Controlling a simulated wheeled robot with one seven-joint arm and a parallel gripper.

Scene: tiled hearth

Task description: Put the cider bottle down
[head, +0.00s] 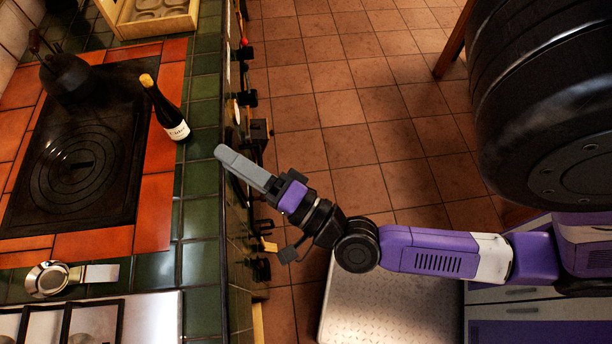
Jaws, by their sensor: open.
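The cider bottle (168,112) is dark with a yellow top and a white label. It appears to stand upright on the tiled hearth top, at the right of the black stove plate (75,170), near where the orange tiles meet the green edge tiles. My gripper (252,203) is open and empty, to the right of and nearer than the bottle, around the hearth's edge. It is apart from the bottle. One grey finger shows clearly; the other is partly seen near the wrist.
A black kettle (66,76) stands at the back left of the plate. A small metal pan (48,279) lies near the front, by a hob (98,320). A wooden crate (150,16) is at the back. Knobs line the hearth's side. Open tiled floor (345,115) lies to the right.

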